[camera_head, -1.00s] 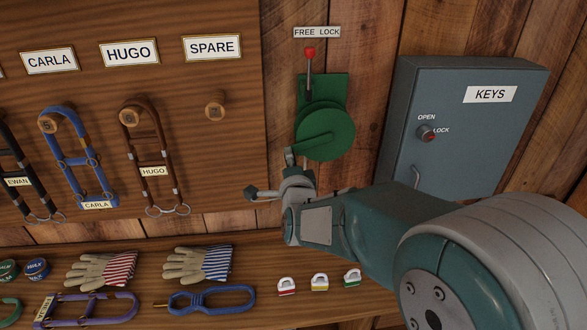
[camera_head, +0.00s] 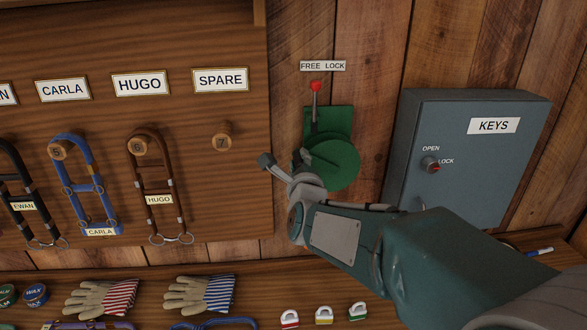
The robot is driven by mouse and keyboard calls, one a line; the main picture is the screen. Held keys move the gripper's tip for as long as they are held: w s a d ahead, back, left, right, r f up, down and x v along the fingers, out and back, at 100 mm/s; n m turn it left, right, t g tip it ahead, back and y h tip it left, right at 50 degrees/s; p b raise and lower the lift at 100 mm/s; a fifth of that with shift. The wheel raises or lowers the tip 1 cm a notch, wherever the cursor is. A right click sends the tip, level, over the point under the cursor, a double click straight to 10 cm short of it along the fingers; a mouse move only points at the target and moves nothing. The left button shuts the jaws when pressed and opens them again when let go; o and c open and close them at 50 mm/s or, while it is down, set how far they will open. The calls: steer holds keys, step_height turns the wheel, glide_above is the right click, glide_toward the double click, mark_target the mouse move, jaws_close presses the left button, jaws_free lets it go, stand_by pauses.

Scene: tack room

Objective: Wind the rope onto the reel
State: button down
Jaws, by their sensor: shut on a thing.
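The green reel (camera_head: 338,167) is mounted on a green plate on the plank wall. Above it a red-knobbed lever (camera_head: 315,98) stands upright under a FREE LOCK label (camera_head: 323,66). My gripper (camera_head: 303,158) is at the reel's left edge, shut on what appears to be the reel's crank handle. The fingers and my wrist hide the handle and the lower left of the reel. I cannot make out any rope in this view.
A grey KEYS cabinet (camera_head: 455,160) is close on the right. Halters hang on the board at left, including Hugo's brown halter (camera_head: 154,175); the SPARE peg (camera_head: 222,138) is bare. Gloves (camera_head: 203,293) and small padlocks (camera_head: 324,315) lie on the shelf below.

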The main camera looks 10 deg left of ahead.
steer(key=shift+w+d+r, duration=0.1)
steer(key=shift+d+r, duration=0.15)
steer(key=shift+d, duration=0.15)
steer(key=shift+c, duration=2)
jaws_free()
steer(key=shift+d, duration=0.15)
steer(key=shift+s, duration=0.5)
steer(key=v, duration=1.1)
